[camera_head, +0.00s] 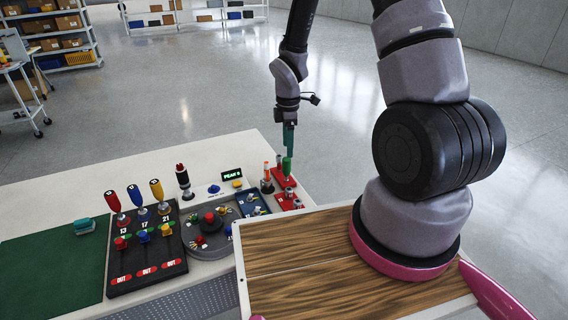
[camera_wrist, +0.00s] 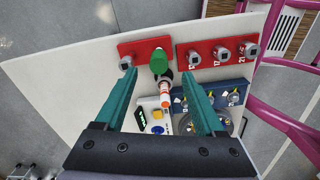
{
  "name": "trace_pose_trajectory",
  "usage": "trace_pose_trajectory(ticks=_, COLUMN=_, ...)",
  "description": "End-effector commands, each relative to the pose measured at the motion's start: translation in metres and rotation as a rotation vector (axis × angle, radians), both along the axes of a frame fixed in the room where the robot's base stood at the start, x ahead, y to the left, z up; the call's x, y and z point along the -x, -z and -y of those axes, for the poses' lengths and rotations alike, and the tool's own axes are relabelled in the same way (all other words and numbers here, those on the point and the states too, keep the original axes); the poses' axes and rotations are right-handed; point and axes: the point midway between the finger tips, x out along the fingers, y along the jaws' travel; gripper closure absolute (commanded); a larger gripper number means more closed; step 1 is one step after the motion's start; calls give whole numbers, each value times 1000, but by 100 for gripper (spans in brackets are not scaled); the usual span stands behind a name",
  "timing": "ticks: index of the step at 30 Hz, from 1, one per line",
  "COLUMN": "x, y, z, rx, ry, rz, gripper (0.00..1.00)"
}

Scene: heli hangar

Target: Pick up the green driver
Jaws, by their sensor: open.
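The green driver (camera_head: 287,165) stands upright in a red rack at the table's far right corner. In the wrist view its green handle (camera_wrist: 159,60) shows from above, at the edge of the red rack (camera_wrist: 132,49). My gripper (camera_head: 289,140) points down just above the driver, its teal fingers close over the handle. In the wrist view my gripper (camera_wrist: 160,77) is open, one finger on each side of the driver's line, with nothing held. I cannot tell whether a finger touches the handle.
An orange and white tool (camera_wrist: 165,97) stands close beside the green driver. A second red rack (camera_head: 289,199) with metal sockets is nearby. A blue tray (camera_head: 250,206), a round grey turntable (camera_head: 190,231) and a black panel (camera_head: 150,268) with coloured drivers fill the table's middle.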

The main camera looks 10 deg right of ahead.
Motion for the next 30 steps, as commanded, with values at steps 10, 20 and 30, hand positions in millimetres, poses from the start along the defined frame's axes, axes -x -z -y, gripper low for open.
trace_pose_trajectory(ticks=10, x=1, y=45, z=0, rx=1, ry=3, rz=-2, gripper=29)
trace_pose_trajectory(ticks=20, x=-2, y=87, z=-3, rx=2, ry=5, rz=-3, gripper=29)
trace_pose_trajectory(ticks=30, x=-3, y=98, z=-3, rx=1, ry=6, rz=0, gripper=29)
